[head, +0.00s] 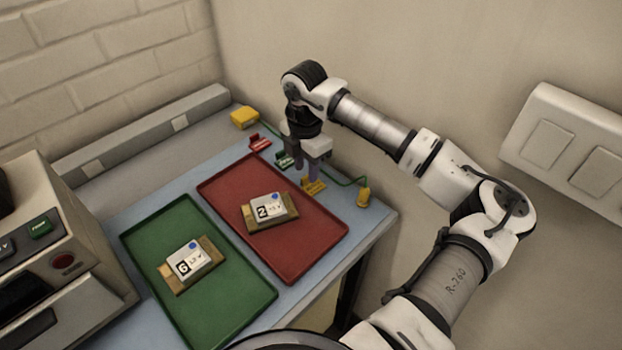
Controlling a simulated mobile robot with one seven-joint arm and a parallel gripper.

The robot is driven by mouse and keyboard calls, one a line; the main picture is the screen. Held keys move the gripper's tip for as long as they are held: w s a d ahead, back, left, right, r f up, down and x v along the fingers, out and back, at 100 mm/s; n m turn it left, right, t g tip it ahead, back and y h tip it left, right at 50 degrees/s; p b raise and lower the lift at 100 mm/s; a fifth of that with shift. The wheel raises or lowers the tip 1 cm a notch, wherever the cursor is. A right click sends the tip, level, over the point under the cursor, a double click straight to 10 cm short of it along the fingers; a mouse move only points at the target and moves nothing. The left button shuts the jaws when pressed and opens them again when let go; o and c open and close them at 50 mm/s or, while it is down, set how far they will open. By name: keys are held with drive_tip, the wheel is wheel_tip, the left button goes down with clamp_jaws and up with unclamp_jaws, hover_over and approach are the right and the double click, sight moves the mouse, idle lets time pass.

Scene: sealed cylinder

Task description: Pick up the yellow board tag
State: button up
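The yellow board tag (316,187) stands near the back right edge of the blue table, just beyond the red tray. My gripper (313,178) points down directly over it, with the fingertips close to or at its top. The fingers hide part of the tag. I cannot tell whether they are apart or closed on it. A green tag (284,160) and a red tag (259,142) sit in a row to the left of the yellow one, the green one partly behind my gripper.
A red tray (300,262) and a green tray (225,325) each hold a labelled block. A green cable runs behind my gripper to a yellow plug (363,197); a yellow block (244,117) sits at the back. A machine (60,240) stands at left. Walls are close behind.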

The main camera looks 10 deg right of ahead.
drive_tip(key=shift+f, duration=1)
clamp_jaws()
drive_tip(key=shift+r, duration=0.15)
